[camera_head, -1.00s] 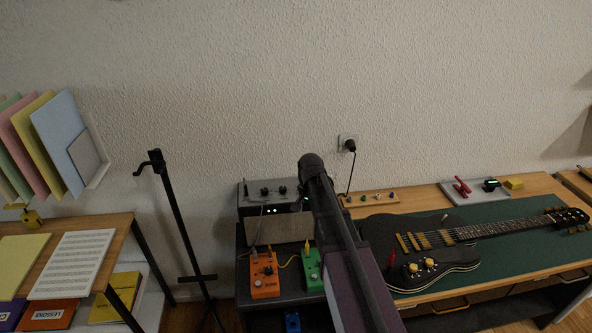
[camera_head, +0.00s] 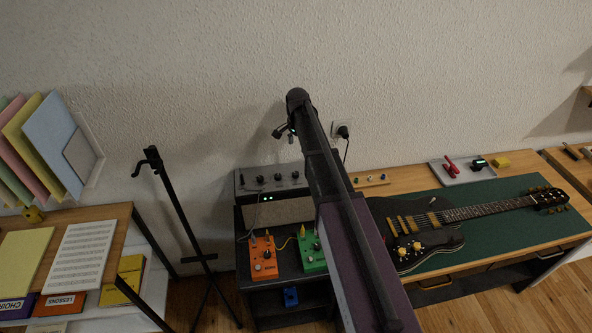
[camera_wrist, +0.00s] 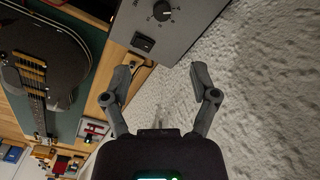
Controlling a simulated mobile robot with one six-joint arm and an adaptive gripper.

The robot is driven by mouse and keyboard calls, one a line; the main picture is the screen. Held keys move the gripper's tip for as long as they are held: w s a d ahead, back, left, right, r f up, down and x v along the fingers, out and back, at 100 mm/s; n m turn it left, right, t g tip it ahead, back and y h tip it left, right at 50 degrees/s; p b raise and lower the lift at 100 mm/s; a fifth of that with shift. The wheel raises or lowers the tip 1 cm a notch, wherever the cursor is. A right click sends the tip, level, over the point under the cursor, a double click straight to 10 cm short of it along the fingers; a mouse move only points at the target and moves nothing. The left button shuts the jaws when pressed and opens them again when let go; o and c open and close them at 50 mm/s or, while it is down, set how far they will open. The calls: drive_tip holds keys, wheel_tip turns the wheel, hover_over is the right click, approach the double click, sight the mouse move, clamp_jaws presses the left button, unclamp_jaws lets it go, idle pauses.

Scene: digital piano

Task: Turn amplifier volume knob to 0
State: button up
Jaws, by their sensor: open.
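The amplifier (camera_head: 248,187) stands against the wall, with a grey top panel carrying several black knobs (camera_head: 278,178). I cannot read which knob is the volume. In the wrist view part of the grey amplifier panel (camera_wrist: 190,28) is at the top, with one black knob (camera_wrist: 162,11) near the edge, marks around it, and a black rocker switch (camera_wrist: 143,43). My gripper (camera_wrist: 160,78) is open and empty, apart from the panel and knob. In the head view my gripper (camera_head: 283,131) is above the amplifier, and my arm hides the amplifier's right end.
An orange pedal (camera_head: 264,262) and a green pedal (camera_head: 311,252) sit before the amplifier. A black guitar (camera_head: 418,232) lies on a green mat (camera_head: 492,191) to the right. A black stand (camera_head: 181,222) is on the left.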

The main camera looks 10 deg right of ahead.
sight(296, 173)
drive_tip(key=shift+a, duration=0.25)
drive_tip(key=shift+f, duration=0.15)
wheel_tip(296, 173, down, 14)
drive_tip(key=b, duration=1.3)
drive_tip(key=shift+r+b, duration=0.25)
drive_tip(key=shift+b, duration=0.15)
